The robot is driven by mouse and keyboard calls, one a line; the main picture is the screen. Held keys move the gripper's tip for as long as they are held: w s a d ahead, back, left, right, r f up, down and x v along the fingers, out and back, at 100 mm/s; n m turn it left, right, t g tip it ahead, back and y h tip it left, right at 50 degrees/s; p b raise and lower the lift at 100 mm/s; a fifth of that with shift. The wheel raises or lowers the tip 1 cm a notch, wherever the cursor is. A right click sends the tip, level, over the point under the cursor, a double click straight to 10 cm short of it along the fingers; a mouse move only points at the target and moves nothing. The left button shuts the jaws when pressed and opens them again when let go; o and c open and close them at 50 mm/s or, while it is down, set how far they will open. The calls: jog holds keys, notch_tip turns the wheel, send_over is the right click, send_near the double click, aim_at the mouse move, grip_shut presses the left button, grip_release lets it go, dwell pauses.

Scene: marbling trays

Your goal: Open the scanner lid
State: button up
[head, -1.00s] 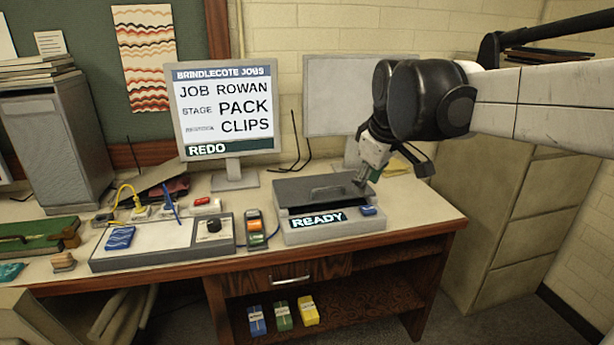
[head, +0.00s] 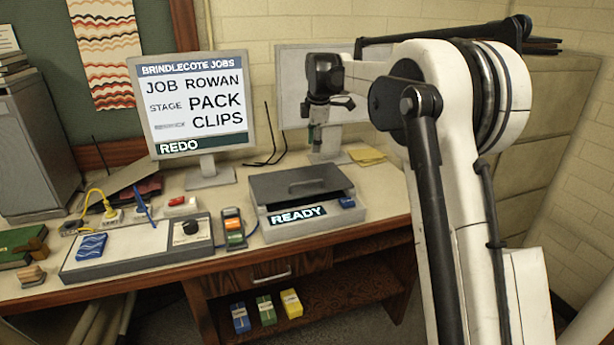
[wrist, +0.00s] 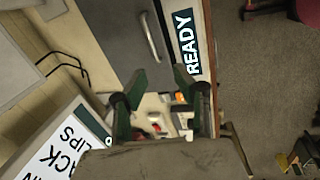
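The scanner (head: 335,212) sits on the desk right of centre, with a lit READY panel on its front. Its grey lid (head: 275,188) with a bar handle (head: 307,184) lies flat or nearly flat. A dark gap shows along its front edge, but I cannot tell whether it is slightly raised. My gripper (head: 316,140) is above and behind the scanner, before the blank monitor, apart from the lid. In the wrist view my gripper (wrist: 160,76) has its green-tipped fingers spread and empty. The lid (wrist: 122,25) and handle (wrist: 152,38) show beyond them.
A job monitor (head: 190,105) stands behind the scanner to the left, and a blank monitor (head: 290,90) behind it. A handheld device (head: 233,228) and a panel with a knob (head: 140,250) lie left. Yellow paper (head: 366,155) lies behind right.

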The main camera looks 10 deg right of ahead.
aim_at(309, 182)
jog(key=shift+n, duration=0.8)
jog(key=w+x, duration=0.1)
jog(key=x, duration=0.4)
jog(key=p+x, duration=0.1)
jog(key=x, duration=0.5)
jog(key=w+x, duration=0.1)
jog(key=x, duration=0.5)
jog(key=shift+w, duration=0.35)
jog(key=shift+r, duration=0.1)
grip_shut()
